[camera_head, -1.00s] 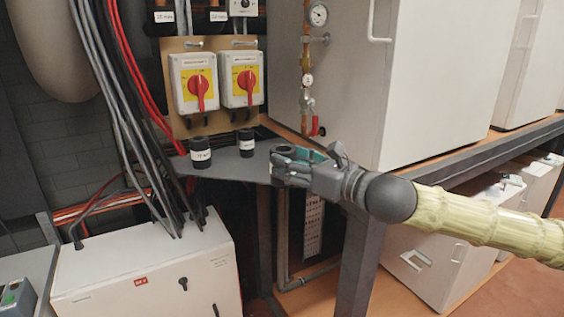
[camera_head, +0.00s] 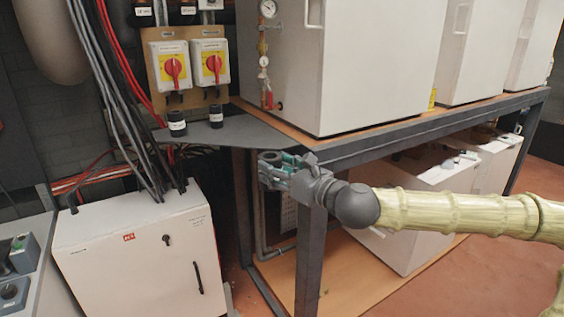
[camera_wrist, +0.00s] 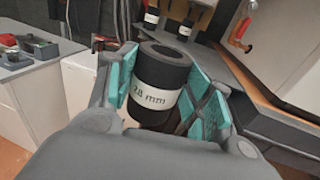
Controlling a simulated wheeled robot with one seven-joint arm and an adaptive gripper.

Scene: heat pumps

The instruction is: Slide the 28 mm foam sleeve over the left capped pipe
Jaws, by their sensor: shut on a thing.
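My gripper (camera_head: 272,172) is shut on a black foam sleeve (camera_wrist: 160,78), whose white band reads "28 mm" in the wrist view. The sleeve stands roughly upright between the teal pads, its open top showing. In the head view my gripper is in front of the grey shelf (camera_head: 222,133). Two other black cylinders with white labels, one left (camera_head: 177,127) and one right (camera_head: 216,119), stand on this shelf, apart from my gripper. Above the switches, two dark labelled pieces, left (camera_head: 143,14) and right (camera_head: 188,12), are cut by the top edge; I cannot tell whether these are the capped pipes.
Two red-handled switches (camera_head: 172,66) are on a board behind the shelf. Grey and red cables (camera_head: 125,95) hang at left. A white cabinet (camera_head: 135,260) stands below. A dark frame (camera_head: 400,133) carries large white units (camera_head: 375,65) close to my gripper.

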